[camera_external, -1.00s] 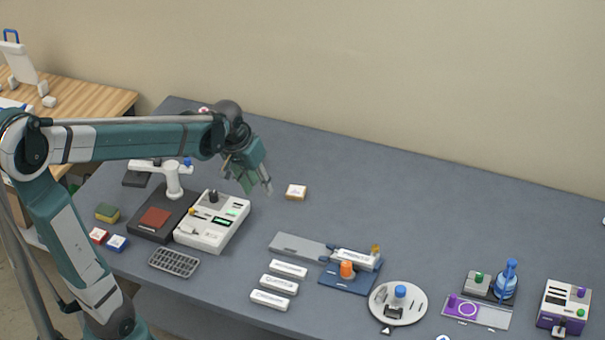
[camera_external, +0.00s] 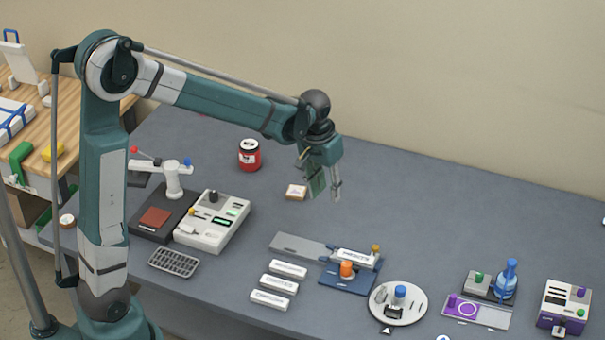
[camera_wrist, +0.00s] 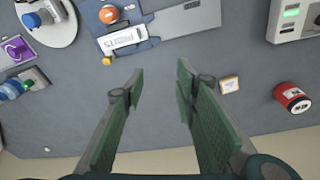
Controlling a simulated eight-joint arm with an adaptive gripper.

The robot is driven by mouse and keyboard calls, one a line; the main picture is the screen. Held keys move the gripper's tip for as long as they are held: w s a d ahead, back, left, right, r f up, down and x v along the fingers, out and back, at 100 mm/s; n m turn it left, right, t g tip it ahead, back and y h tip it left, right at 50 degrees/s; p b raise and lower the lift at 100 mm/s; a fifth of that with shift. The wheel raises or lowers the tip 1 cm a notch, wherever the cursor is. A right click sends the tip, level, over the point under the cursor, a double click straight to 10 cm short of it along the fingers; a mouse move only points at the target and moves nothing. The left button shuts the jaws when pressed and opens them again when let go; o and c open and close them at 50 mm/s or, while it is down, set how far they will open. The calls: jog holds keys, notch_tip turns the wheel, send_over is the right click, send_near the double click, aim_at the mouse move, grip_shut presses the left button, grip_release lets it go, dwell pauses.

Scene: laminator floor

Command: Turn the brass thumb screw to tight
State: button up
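The brass thumb screw (camera_external: 376,249) stands upright at the right end of a white labelled bar (camera_external: 354,259) on a blue fixture (camera_external: 345,284). An orange knob (camera_external: 347,269) sits in front of the bar. In the wrist view the brass screw (camera_wrist: 106,61) is at upper left, beyond my left finger, beside the bar (camera_wrist: 123,38). My gripper (camera_external: 325,196) hangs above the table, behind and left of the screw and apart from it. In the wrist view its fingers (camera_wrist: 160,78) are spread with nothing between them. The screw's tightness cannot be told.
A grey plate (camera_external: 298,245) extends left from the fixture. White labelled bars (camera_external: 279,284) lie in front. A small tan block (camera_external: 296,191) and a red can (camera_external: 250,155) are left of my gripper.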

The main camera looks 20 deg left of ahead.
jog(key=m+g+p, duration=0.1)
jog(key=p, duration=0.4)
send_near(376, 247)
jog(key=shift+w+d+f+g+y, duration=0.1)
jog(key=shift+w+d+g+y, duration=0.2)
jog(key=shift+y, duration=0.1)
jog(key=shift+f, duration=0.2)
jog(key=shift+f, duration=3.75)
jog(key=shift+c, duration=0.2)
jog(key=c, duration=0.9)
